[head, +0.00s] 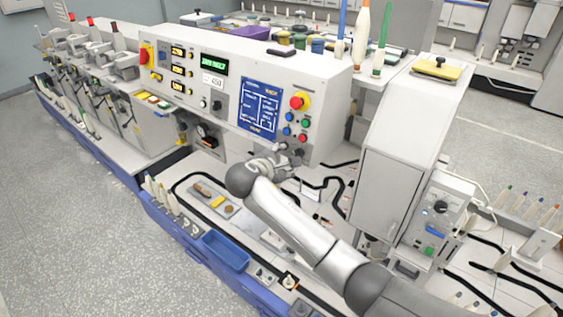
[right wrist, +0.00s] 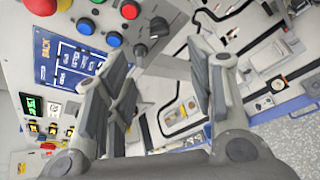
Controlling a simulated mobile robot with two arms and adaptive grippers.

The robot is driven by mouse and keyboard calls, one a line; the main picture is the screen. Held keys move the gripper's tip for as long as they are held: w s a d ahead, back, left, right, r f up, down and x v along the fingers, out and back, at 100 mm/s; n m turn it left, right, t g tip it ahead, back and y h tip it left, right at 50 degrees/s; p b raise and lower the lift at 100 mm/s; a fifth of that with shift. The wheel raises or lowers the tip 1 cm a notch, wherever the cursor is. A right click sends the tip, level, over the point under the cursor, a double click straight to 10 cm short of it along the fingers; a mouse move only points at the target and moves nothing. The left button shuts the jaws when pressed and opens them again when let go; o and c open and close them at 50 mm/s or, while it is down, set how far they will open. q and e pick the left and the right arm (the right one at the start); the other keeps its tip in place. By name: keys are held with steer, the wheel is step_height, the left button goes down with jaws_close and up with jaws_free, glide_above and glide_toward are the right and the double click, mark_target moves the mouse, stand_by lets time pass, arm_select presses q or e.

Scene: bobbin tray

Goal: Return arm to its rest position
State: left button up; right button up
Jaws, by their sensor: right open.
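My right arm (head: 290,222) reaches in from the lower right of the head view, over the bench, to the front of the control panel (head: 222,102). My right gripper (head: 290,158) is just below the panel's lower right part, partly hidden behind the wrist. In the right wrist view the right gripper (right wrist: 162,62) has its fingers spread, with nothing held between them. A dark knob (right wrist: 158,27) on the panel shows just beyond the fingertips. I cannot tell whether they touch it. My left gripper is not in view.
Red, green and blue buttons (head: 304,123) sit on the panel. A grey cabinet (head: 400,150) stands to the right of the arm. A blue bin (head: 226,251) and a shallow tray with small parts (head: 235,209) are on the bench. Upright bobbins stand along its front edge.

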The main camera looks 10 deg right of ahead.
steer(key=s+d+f+m+g+y+b, duration=0.15)
steer(key=s+f, duration=0.25)
steer(key=f, duration=0.8)
steer(key=s+f+m+g+y+b, duration=0.15)
steer(key=s+f, duration=0.25)
steer(key=f, duration=0.9)
steer(key=s+f+g+y+b, duration=0.1)
steer(key=s+f+b, duration=0.2)
steer(key=f, duration=0.9)
steer(key=s+d+f+m+g+y+b, duration=0.2)
steer(key=s+f+m+b, duration=0.25)
steer(key=s+f, duration=1.4)
steer(key=s+d+f+m+g+b, duration=0.1)
steer(key=s+f+m, duration=0.2)
steer(key=s, duration=0.7)
steer(key=s+d+f+m+g+y+b, duration=0.1)
steer(key=s+f+m, duration=0.2)
steer(key=s+f, duration=0.5)
steer(key=s+d+f+m+g+b, duration=0.1)
steer(key=s+f, duration=0.5)
steer(key=s, duration=0.8)
steer(key=shift+d+f+m+b, duration=0.15)
steer(key=shift+d+m+b, duration=0.25)
steer(key=shift+m, duration=0.55)
